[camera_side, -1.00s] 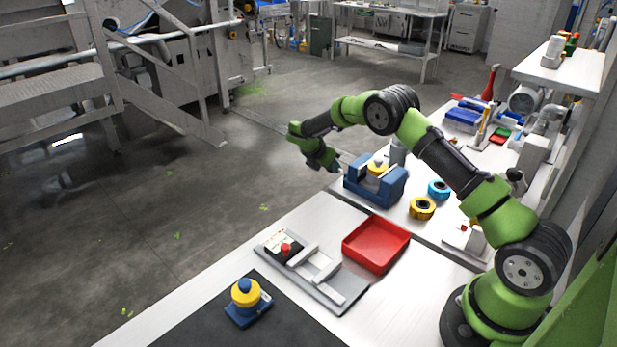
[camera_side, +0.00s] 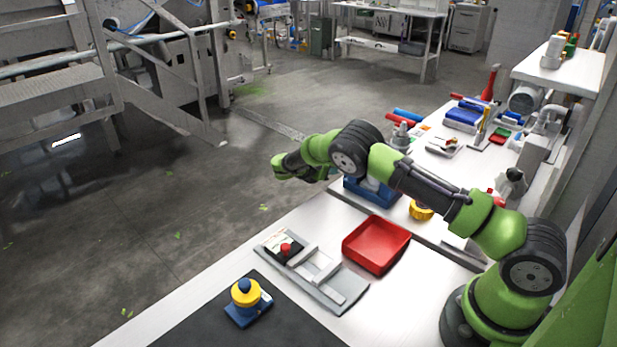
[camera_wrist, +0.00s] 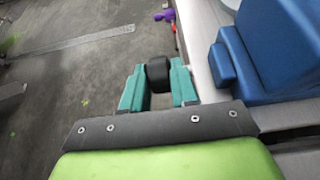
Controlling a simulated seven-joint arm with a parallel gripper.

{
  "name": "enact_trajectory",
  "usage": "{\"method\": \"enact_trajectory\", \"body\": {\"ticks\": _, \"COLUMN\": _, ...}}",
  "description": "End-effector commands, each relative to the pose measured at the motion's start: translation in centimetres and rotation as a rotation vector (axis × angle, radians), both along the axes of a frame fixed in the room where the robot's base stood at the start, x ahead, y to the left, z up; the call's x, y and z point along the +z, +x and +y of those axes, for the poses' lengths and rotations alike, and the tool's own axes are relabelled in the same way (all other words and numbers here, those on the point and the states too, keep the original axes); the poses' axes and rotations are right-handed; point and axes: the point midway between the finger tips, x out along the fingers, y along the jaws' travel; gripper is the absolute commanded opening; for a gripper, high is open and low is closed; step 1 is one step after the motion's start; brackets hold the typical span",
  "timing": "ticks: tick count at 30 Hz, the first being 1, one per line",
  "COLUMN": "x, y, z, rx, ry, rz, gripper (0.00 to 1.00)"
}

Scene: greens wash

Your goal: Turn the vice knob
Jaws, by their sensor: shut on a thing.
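The blue vice (camera_side: 372,192) stands at the left edge of the far bench in the side view, largely covered by my arm. In the wrist view its blue body (camera_wrist: 285,45) fills the upper right. My gripper is shut on this knob, beyond the bench edge and to the left of the vice body.
A red tray (camera_side: 376,245) and a grey fixture plate (camera_side: 312,270) with a red button lie on the near bench. A blue and yellow piece (camera_side: 246,300) stands on a dark mat. A yellow ring (camera_side: 421,210) lies right of the vice. Open floor lies left of the benches.

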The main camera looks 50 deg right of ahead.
Motion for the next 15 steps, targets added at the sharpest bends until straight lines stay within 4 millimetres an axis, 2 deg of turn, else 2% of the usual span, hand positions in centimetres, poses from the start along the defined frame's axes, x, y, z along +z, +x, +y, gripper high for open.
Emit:
{"method": "enact_trajectory", "body": {"ticks": 6, "x": -0.14, "y": 0.07, "z": -0.03, "rx": 0.004, "ry": 0.003, "rz": 0.0, "gripper": 0.0}}
{"method": "enact_trajectory", "body": {"ticks": 7, "x": -0.15, "y": 0.07, "z": -0.03, "rx": 0.004, "ry": 0.003, "rz": 0.0, "gripper": 0.3}}
{"method": "enact_trajectory", "body": {"ticks": 11, "x": -0.14, "y": 0.04, "z": -0.03, "rx": 0.003, "ry": 0.003, "rz": 0.001, "gripper": 0.49}}
{"method": "enact_trajectory", "body": {"ticks": 15, "x": -0.1, "y": 0.02, "z": -0.03, "rx": 0.003, "ry": 0.003, "rz": 0.001, "gripper": 0.49}}
